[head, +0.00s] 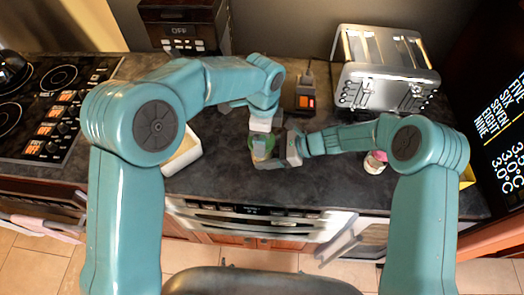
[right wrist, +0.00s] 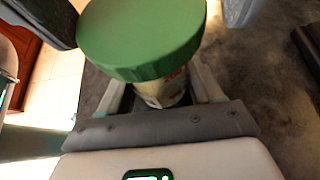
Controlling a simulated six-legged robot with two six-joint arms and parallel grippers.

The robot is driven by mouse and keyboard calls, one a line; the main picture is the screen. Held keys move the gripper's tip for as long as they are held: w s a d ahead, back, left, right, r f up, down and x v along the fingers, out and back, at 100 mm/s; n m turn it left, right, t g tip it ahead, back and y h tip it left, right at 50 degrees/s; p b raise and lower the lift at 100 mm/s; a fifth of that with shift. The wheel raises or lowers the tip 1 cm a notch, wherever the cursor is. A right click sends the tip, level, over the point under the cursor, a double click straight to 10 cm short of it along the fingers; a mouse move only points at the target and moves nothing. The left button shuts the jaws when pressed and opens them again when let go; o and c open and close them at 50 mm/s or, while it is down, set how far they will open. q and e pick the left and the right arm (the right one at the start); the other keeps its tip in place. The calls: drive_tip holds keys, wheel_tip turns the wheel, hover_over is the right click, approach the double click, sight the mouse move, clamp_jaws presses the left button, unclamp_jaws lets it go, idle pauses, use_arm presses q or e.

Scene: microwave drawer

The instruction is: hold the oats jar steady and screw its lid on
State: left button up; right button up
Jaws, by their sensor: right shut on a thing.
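The oats jar (right wrist: 165,92) stands upright on the dark counter, with its green lid (right wrist: 140,35) on top. I cannot tell how tightly the lid sits. In the head view the green lid (head: 259,142) shows, partly covered by my left gripper. My right gripper (head: 270,160) comes in from the right and is shut on the jar's body below the lid; its two fingers flank the jar in the right wrist view. My left gripper (head: 264,136) is above the jar, pointing down. Its fingers show apart on either side of the lid in the right wrist view, seemingly open.
A toaster (head: 386,70) stands at the back right, and a small dark box with an orange front (head: 305,98) behind the jar. A white tray (head: 183,155) lies left of the jar. A stovetop (head: 48,108) is at the far left. The counter in front is clear.

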use_arm(q)
drive_tip(key=n, duration=1.6)
drive_tip(key=shift+n, duration=0.3)
drive_tip(key=c, duration=1)
drive_tip(key=m, duration=0.4)
drive_tip(key=shift+d+m, duration=0.1)
drive_tip(key=shift+m, duration=0.2)
drive_tip(key=m, duration=0.4)
drive_tip(key=shift+m, duration=0.4)
drive_tip(key=m, duration=0.9)
drive_tip(key=shift+w, duration=0.1)
